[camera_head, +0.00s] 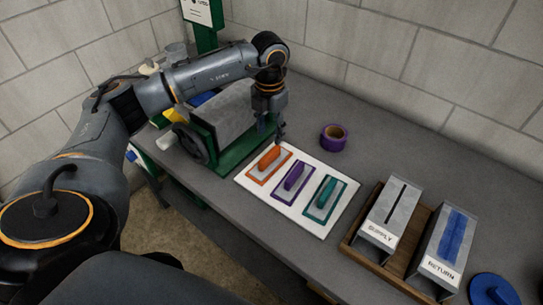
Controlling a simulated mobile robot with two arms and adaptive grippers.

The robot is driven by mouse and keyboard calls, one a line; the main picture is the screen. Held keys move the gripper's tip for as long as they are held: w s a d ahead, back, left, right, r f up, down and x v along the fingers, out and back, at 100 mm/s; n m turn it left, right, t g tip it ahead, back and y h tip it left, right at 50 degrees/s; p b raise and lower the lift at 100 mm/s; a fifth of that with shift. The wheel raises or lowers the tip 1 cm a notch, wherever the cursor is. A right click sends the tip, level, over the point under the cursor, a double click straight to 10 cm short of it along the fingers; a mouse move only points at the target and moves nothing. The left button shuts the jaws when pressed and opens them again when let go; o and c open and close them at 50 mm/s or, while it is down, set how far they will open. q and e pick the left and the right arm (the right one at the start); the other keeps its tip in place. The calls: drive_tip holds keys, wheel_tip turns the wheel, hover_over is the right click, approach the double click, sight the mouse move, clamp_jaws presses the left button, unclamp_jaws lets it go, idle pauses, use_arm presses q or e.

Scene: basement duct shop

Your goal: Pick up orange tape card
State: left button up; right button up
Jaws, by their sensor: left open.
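The orange tape card (268,164) lies at the left end of a white board (323,227) on the grey bench. It has an orange border and an orange raised grip on top. A purple card (292,184) and a teal card (324,199) lie to its right on the same board. My left gripper (279,137) points down just above and behind the orange card's upper right end. It is open and holds nothing. Whether its fingertips touch the card cannot be told. My right gripper is not in view.
A purple tape roll (334,137) lies behind the board. A green machine with a handwheel (188,144) stands left of the board. A wooden tray (353,240) with SUPPLY (391,216) and RETURN (447,246) metal pieces is at right. A blue disc (494,290) lies at lower right.

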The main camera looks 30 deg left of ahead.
sight(270, 154)
use_arm(q)
drive_tip(key=f, duration=0.2)
drive_tip(key=f+p, duration=0.1)
drive_tip(key=f, duration=0.1)
drive_tip(key=shift+w+f, duration=0.2)
drive_tip(key=shift+f, duration=0.4)
drive_tip(key=f, duration=0.1)
drive_tip(key=f+p, duration=0.1)
drive_tip(key=f, duration=0.1)
drive_tip(key=f+p, duration=0.1)
drive_tip(key=shift+s+f, duration=0.15)
drive_tip(key=shift+s, duration=0.1)
drive_tip(key=shift+w+f, duration=0.1)
drive_tip(key=shift+f, duration=0.15)
clamp_jaws()
